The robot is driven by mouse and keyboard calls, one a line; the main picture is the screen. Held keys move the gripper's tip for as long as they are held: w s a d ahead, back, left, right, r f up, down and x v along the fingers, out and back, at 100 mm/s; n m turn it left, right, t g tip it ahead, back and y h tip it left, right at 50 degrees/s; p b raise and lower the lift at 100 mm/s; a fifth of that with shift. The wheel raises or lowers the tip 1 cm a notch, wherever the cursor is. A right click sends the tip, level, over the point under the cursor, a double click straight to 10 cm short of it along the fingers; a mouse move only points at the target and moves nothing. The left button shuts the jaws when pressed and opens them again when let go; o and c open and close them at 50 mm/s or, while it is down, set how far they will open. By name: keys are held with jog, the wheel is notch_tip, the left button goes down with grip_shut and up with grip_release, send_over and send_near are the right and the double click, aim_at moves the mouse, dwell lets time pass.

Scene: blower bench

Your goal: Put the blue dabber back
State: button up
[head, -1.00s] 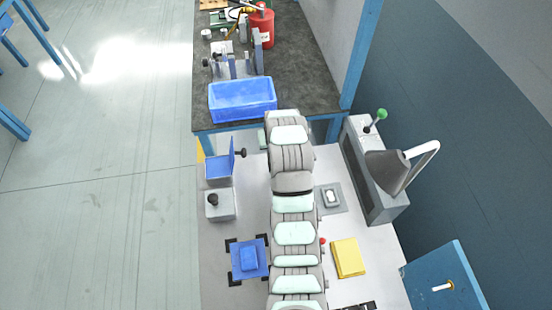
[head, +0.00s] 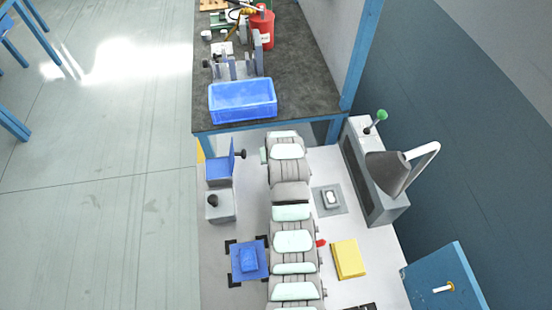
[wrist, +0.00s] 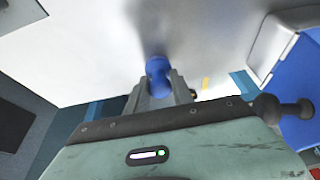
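The blue dabber (wrist: 157,73) shows in the wrist view as a short, rounded blue piece at the tips of my gripper (wrist: 160,85). The grey fingers stand on both sides of it and look closed on it. A broad white surface lies beyond it, with a soft dark shadow near the dabber. Any gap between dabber and surface cannot be told. In the head view my arm covers the gripper and the dabber.
A blue fixture with a black knob (head: 219,170) and a grey block (head: 220,205) stand left of my arm. A blue pad (head: 237,271), yellow pad (head: 348,259) and grey plate (head: 322,207) lie nearby. A blue bin (head: 241,112) sits on the dark bench behind.

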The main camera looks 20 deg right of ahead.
jog(key=o, duration=0.4)
jog(key=shift+r, duration=0.1)
jog(key=v, duration=1.2)
jog(key=shift+r, duration=0.1)
